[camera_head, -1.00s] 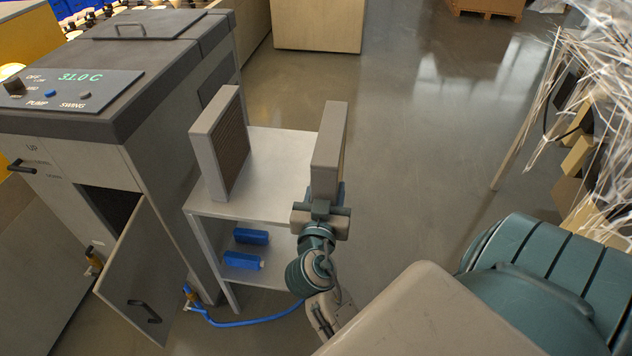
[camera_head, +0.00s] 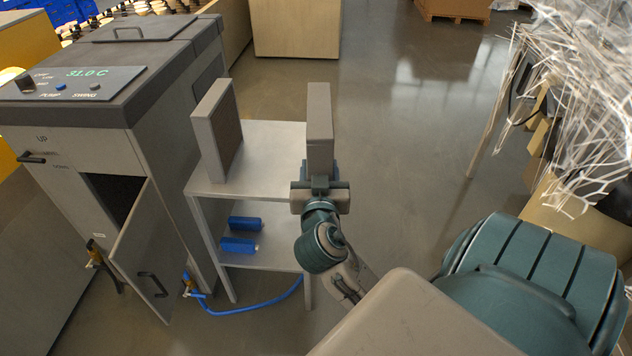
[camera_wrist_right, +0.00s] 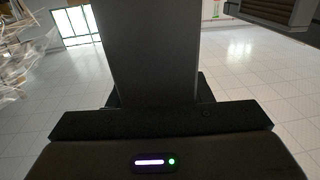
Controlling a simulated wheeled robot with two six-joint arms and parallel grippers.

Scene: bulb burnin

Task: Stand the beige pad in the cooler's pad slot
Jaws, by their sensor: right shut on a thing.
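My right gripper (camera_head: 320,178) is shut on a beige pad (camera_head: 319,125) and holds it upright beside the right edge of the small metal table. The held pad also fills the middle of the right wrist view (camera_wrist_right: 146,55). A second beige pad (camera_head: 206,148), with a brown core side, stands on the table top near its left side, close to the cooler. The cooler (camera_head: 175,125) is the grey cabinet at left; its front door (camera_head: 146,250) hangs open on a dark opening (camera_head: 112,195). I cannot tell whether that opening is the pad slot. My left gripper is not in view.
The small table (camera_head: 265,160) has bare top right of the standing pad. Two blue blocks (camera_head: 240,244) lie on its lower shelf. A blue hose (camera_head: 250,311) runs along the floor. Tangled white strips (camera_head: 580,90) hang at right. The floor behind the table is clear.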

